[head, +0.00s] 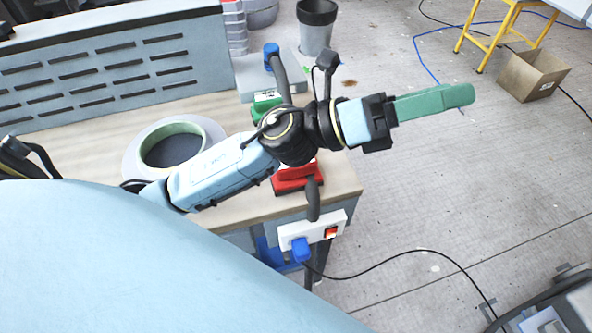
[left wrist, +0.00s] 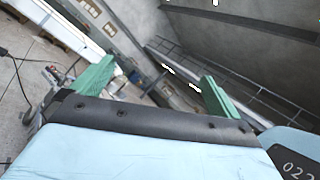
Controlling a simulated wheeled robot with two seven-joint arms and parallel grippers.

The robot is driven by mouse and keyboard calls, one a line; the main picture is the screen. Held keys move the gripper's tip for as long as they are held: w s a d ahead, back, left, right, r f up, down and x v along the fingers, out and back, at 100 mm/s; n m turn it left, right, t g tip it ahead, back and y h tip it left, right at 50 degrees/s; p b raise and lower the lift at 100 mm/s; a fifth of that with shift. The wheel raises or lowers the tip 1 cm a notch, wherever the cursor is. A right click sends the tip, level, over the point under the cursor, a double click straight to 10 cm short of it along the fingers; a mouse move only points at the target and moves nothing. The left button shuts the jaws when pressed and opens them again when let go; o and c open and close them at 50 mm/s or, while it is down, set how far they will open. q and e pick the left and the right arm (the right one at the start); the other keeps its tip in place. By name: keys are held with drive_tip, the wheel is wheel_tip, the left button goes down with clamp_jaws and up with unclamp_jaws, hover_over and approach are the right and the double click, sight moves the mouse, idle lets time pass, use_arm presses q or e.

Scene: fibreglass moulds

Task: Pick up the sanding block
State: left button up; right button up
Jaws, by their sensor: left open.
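A red block with a dark base (head: 297,178), which looks like the sanding block, sits near the right end of the wooden bench top. My left arm passes over it and hides part of it. My left gripper (head: 455,97) reaches past the bench's right edge, over the floor and well to the right of the block. Its green fingers stand wide apart with nothing between them in the left wrist view (left wrist: 158,88). The left wrist view shows walls and a railing, not the block. My right gripper is not in view.
A ring-shaped pale mould (head: 214,130) lies on the bench left of the red block. A green item (head: 265,101) sits behind my arm. A white power strip (head: 312,230) hangs at the bench's front edge. A cardboard box (head: 533,77) stands on the otherwise mostly clear floor.

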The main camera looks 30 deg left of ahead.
use_arm(q)
drive_tip(key=s+d+f+m+g+y, duration=0.2)
drive_tip(key=s+d+f+m+g, duration=0.15)
drive_tip(key=m+g, duration=0.65)
drive_tip(key=m+y, duration=1.1)
drive_tip(key=y, duration=0.8)
approach(296, 164)
drive_tip(key=shift+g, duration=0.3)
drive_tip(key=f, duration=0.5)
drive_tip(key=shift+w+a, duration=0.25)
drive_tip(key=shift+w+f+p, duration=0.15)
drive_tip(key=shift+f+p, duration=0.15)
drive_tip(key=shift+f, duration=1.15)
drive_tip(key=shift+w+f+p, duration=0.1)
drive_tip(key=shift+f+p, duration=0.15)
drive_tip(key=shift+f, duration=1.25)
drive_tip(key=shift+c, duration=0.4)
drive_tip(key=shift+a, duration=0.1)
drive_tip(key=c, duration=0.7)
